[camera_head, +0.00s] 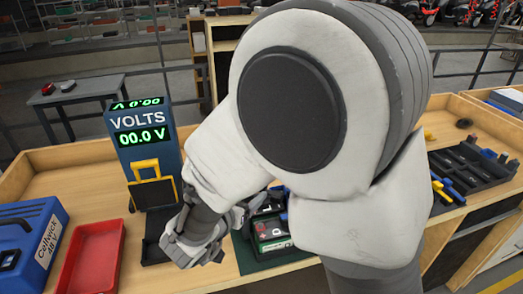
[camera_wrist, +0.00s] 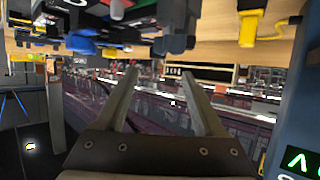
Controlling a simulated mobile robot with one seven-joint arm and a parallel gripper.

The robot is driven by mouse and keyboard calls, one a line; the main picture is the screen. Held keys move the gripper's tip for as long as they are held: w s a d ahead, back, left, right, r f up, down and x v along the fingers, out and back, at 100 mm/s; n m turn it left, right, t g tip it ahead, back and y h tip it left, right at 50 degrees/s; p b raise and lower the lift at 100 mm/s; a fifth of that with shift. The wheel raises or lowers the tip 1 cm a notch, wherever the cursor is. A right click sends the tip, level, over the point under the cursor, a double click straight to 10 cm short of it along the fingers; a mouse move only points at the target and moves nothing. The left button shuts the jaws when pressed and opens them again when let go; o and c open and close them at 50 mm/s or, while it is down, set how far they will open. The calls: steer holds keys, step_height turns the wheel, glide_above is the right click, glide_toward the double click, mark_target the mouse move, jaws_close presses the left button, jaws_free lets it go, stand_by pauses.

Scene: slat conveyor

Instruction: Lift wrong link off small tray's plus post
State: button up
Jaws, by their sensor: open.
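A small dark tray (camera_head: 269,236) sits on the bench, partly hidden behind my arm in the head view. It holds a dark unit with small red and light marks and a blue part. I cannot make out the plus post or the link on it. My gripper (camera_wrist: 160,75) is open, with nothing between its two fingers in the wrist view. In the head view my wrist end is left of the small tray, above the bench front, and the fingertips are not clear. The wrist view looks upside down, with dark and blue parts at the top left.
A blue voltmeter (camera_head: 145,140) reading 00.0 V with a yellow-handled part stands left of my wrist. A black sorting tray (camera_head: 470,168) is at right. My arm blocks the bench middle.

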steer(key=x, duration=0.4)
steer(key=shift+w+f, duration=0.1)
steer(key=shift+w, duration=0.05)
steer(key=x, duration=0.5)
steer(key=shift+d+f, duration=0.15)
steer(key=shift+d, duration=0.15)
jaws_close()
